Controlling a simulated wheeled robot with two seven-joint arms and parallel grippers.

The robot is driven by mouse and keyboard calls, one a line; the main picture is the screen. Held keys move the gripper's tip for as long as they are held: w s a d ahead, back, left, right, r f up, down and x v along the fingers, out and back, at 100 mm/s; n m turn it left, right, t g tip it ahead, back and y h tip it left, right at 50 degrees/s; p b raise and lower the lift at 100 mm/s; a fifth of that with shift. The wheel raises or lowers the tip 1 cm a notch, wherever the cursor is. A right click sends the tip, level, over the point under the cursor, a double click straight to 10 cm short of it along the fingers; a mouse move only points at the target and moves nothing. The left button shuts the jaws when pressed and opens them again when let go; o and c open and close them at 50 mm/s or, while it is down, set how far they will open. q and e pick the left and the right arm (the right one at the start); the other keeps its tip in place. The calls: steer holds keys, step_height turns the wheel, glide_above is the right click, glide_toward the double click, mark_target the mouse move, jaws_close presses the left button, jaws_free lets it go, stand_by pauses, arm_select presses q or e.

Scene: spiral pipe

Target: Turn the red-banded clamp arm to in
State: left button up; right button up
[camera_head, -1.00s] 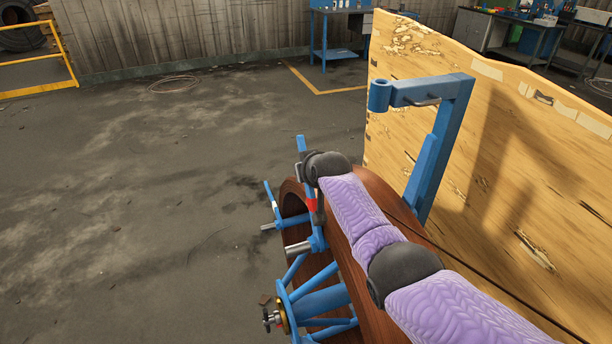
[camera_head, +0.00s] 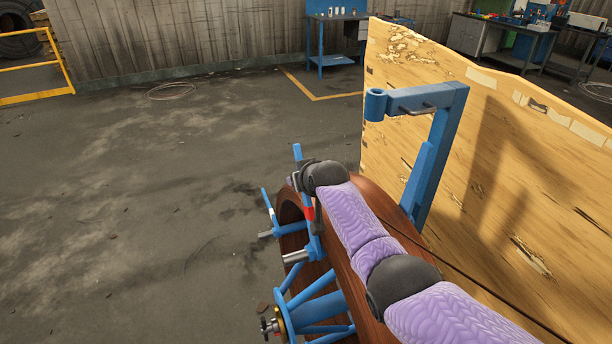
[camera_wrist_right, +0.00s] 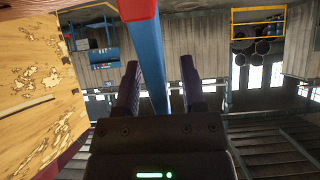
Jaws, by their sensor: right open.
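In the right wrist view the blue bar (camera_wrist_right: 150,62) runs between the two open fingers of the gripper (camera_wrist_right: 159,72), with the red band at the top edge. The bar looks nearer the left finger; I cannot tell whether it touches. My left gripper is not in view.
A second blue clamp arm with a white band (camera_head: 272,214) stands just left. A blue bracket (camera_head: 436,150) and a wooden panel (camera_head: 480,150) stand right.

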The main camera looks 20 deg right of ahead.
steer(key=p+v, duration=0.4)
steer(key=v, duration=0.5)
steer(key=shift+s, duration=0.15)
